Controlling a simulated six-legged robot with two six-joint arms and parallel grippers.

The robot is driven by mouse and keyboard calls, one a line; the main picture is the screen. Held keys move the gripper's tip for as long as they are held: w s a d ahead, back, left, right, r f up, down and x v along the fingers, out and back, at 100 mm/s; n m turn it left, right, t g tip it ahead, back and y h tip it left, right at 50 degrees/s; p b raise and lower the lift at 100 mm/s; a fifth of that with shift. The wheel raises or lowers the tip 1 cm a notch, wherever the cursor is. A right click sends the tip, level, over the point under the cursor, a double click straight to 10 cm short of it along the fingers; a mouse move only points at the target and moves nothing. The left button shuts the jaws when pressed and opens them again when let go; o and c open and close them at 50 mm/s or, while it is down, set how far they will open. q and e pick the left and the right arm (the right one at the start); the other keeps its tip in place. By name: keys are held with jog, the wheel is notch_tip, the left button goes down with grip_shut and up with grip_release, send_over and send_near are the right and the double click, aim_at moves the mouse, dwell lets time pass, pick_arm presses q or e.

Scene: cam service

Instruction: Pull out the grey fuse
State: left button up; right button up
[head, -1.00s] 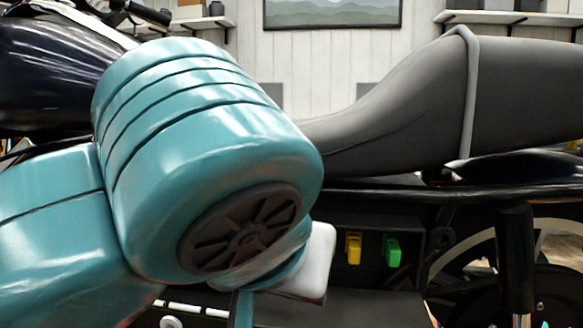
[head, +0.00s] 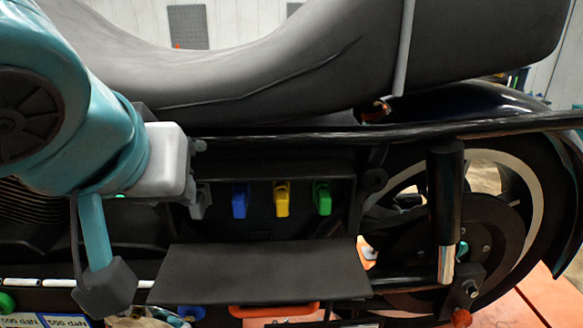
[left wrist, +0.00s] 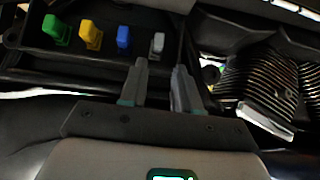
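The grey fuse (head: 198,201) is the leftmost of the row in the head view, partly hidden beside my left wrist. It shows clearly in the left wrist view (left wrist: 157,43), seated in the dark fuse box. My left gripper (left wrist: 160,66) is open and empty. Its two grey fingers point toward the grey fuse, which appears just beyond and between the tips. I see no contact, and the exact gap is hard to judge. My right gripper is not in view.
A blue fuse (head: 239,199), yellow fuse (head: 281,198) and green fuse (head: 321,197) sit right of the grey one. A dark open flap (head: 262,272) juts out below the box. The motorcycle seat (head: 260,75) and a black frame rail (head: 470,129) lie above. Finned engine parts (left wrist: 262,80) are close by.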

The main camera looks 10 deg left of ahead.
aim_at(195, 208)
pick_arm(q)
jog(key=x, duration=0.9)
jog(key=shift+w+f, duration=0.1)
jog(key=shift+f, duration=0.05)
jog(key=shift+d, duration=0.15)
grip_shut()
